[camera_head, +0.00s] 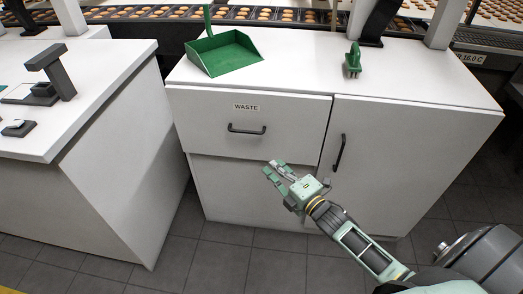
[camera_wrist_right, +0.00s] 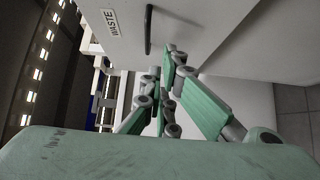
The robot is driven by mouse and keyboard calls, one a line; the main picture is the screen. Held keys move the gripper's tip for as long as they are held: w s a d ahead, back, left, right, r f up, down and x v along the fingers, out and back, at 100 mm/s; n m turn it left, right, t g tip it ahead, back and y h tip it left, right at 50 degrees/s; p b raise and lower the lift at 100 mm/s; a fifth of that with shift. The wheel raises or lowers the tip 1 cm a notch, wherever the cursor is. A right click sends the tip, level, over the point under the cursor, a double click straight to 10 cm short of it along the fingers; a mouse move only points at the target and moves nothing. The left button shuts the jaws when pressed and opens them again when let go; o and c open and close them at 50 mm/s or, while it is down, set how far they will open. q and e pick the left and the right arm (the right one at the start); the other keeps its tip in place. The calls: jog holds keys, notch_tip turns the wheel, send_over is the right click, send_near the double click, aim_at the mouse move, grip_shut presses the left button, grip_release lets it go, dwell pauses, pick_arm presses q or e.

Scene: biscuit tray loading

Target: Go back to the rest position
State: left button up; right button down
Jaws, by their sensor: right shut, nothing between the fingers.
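My right gripper (camera_head: 273,170) is in front of the white cabinet, below the drawer labelled WASTE (camera_head: 247,118). Its fingers are shut and empty; they also show in the right wrist view (camera_wrist_right: 164,92). The drawer looks closed, with its dark bar handle (camera_head: 246,129) above and left of the gripper. The handle also shows in the right wrist view (camera_wrist_right: 148,30), apart from the fingers. My left gripper is in neither view.
A green dustpan (camera_head: 224,53) and a green brush (camera_head: 353,60) lie on the cabinet top (camera_head: 290,70). A cabinet door handle (camera_head: 339,152) is just right of the gripper. A white counter (camera_head: 90,75) stands at left. Biscuits on a conveyor (camera_head: 180,14) run behind. Floor is clear.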

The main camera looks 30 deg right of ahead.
jog(key=s+f+m+g+h+p, duration=0.1)
jog(key=s+f+m+g, duration=0.2)
jog(key=s+f, duration=0.5)
jog(key=s+f+m+g+h, duration=0.15)
jog(key=s+f+m, duration=0.25)
jog(key=f, duration=0.8)
jog(key=s+f+m+g+h+p, duration=0.1)
jog(key=s+f+m+g, duration=0.3)
jog(key=f, duration=0.6)
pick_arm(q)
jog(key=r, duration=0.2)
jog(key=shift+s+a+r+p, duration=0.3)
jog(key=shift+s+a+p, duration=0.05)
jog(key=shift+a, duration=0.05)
pick_arm(e)
jog(key=s+a+f+m+g, duration=0.2)
jog(key=s+f, duration=0.2)
jog(key=s, duration=0.6)
jog(key=s+a+f+m+g, duration=0.2)
jog(key=s+f, duration=0.3)
jog(key=s, duration=0.6)
jog(key=s+a+f+m+g, duration=0.2)
jog(key=s+f+g, duration=0.2)
jog(key=s, duration=0.6)
jog(key=shift+s+a+f+m, duration=0.15)
jog(key=shift+s+a+m, duration=0.15)
jog(key=shift+m, duration=0.1)
